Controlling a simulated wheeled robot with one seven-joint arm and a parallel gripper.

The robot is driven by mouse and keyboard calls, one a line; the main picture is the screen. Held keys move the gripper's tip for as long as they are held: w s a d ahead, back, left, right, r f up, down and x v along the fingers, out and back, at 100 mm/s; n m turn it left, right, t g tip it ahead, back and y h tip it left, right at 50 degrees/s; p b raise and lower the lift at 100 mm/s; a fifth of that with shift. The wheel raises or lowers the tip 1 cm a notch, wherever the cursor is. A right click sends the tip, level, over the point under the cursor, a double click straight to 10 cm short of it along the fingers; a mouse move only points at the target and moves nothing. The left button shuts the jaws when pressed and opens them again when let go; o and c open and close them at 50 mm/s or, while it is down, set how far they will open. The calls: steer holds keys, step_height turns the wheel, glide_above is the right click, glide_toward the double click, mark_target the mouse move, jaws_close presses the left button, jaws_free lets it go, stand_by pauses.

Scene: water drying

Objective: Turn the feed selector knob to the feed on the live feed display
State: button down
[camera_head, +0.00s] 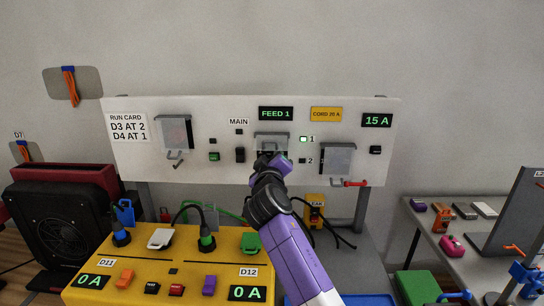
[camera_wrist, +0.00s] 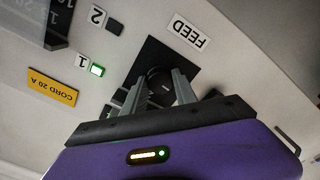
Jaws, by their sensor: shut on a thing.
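The live feed display (camera_head: 276,114) at the top of the white panel reads "FEED 1" in green. Below it, my gripper (camera_head: 271,158) reaches the panel and hides most of the knob in the head view. In the wrist view, which is turned over, the round black feed selector knob (camera_wrist: 159,80) sits on a black square plate beside a "FEED" label (camera_wrist: 187,31). My gripper (camera_wrist: 157,90) is shut on the knob, one grey finger on each side. The lamp beside "1" (camera_head: 303,139) is lit green; the lamp beside "2" (camera_head: 302,161) is dark.
The panel (camera_head: 220,110) also carries grey covers (camera_head: 176,132) (camera_head: 338,158), a black MAIN switch (camera_head: 240,155) and a "15 A" display (camera_head: 376,121). A yellow box (camera_head: 180,278) with plugs and cables stands below. A side table (camera_head: 425,225) is at right.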

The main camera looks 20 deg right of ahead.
steer(key=shift+f, duration=0.1)
steer(key=c, duration=1)
jaws_free()
steer(key=v, duration=0.8)
